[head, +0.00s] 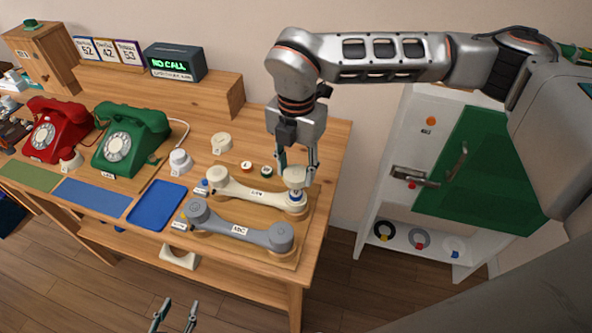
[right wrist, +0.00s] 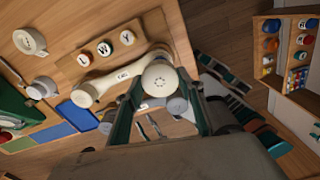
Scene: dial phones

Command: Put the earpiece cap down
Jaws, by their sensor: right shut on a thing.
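The cream earpiece cap (head: 293,177) is held between the fingers of my right gripper (head: 297,167), just above the right end of the cream handset (head: 250,192). A blue part (head: 297,196) shows at that end, under the cap. In the right wrist view the cap (right wrist: 159,80) shows its holed face between the fingers (right wrist: 160,100) and covers part of the handset (right wrist: 118,75). Whether cap and handset touch, I cannot tell. My left gripper (head: 175,314) is open and empty at the bottom of the head view, in front of the table.
A grey handset (head: 238,231) lies in front of the cream one. A blue tray (head: 157,205) and a blue mat (head: 94,197) lie to the left. A white cap (head: 221,143) and small round pieces (head: 247,166) sit behind. Bare wood (head: 328,150) is free at the right edge.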

